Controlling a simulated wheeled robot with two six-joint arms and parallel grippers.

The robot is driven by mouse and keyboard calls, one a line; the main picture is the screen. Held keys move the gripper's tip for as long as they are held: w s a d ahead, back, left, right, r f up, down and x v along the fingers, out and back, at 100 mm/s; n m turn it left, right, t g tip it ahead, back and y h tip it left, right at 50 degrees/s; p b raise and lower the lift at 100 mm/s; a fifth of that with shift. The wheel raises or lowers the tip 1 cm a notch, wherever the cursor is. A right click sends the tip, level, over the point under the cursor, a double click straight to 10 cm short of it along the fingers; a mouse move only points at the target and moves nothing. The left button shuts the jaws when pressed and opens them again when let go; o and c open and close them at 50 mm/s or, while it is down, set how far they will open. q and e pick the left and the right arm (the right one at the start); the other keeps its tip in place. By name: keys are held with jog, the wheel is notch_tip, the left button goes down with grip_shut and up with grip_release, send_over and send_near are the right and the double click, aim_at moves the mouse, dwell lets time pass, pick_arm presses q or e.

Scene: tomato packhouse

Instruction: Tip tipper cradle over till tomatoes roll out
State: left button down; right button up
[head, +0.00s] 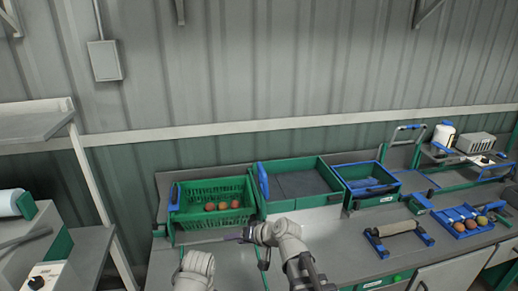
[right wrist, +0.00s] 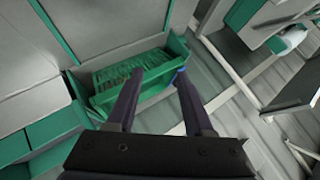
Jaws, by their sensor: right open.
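The tipper cradle (head: 172,222) stands at the left end of the bench with a green slatted crate (head: 240,187) in it. Several red-orange tomatoes (head: 222,205) lie inside the crate. A blue upright part (head: 175,196) is at its left side. The cradle looks roughly level. My right gripper (head: 232,239) is in front of the crate's lower right, pointing left, apart from the crate. In the right wrist view its two dark fingers (right wrist: 158,74) are spread and empty, with the green crate (right wrist: 125,95) beyond them. My left gripper is not in view.
A green-walled grey tray (head: 328,172) adjoins the crate's right side. A blue and green bin (head: 374,195) stands beside it. A roller stand (head: 398,228) and a blue tray (head: 453,225) of round produce are farther right. Bare bench lies in front of the grey tray.

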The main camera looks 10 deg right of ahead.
jog(key=w+d+r+m+t+p, duration=0.25)
jog(key=w+d+r, duration=0.2)
jog(key=r, duration=0.35)
jog(key=m+t+h+p, duration=0.2)
jog(key=m+t, duration=0.2)
jog(key=t, duration=0.1)
send_near(262, 167)
jog(key=w+f, duration=0.1)
jog(key=b+x, duration=0.1)
jog(key=x, duration=0.8)
jog(key=shift+s+a+f, duration=0.1)
jog(key=shift+a, duration=0.1)
jog(key=shift+s, duration=0.1)
jog(key=shift+c, duration=0.6)
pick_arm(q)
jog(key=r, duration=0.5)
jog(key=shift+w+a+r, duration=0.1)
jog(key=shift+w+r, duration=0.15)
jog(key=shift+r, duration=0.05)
pick_arm(e)
grip_shut()
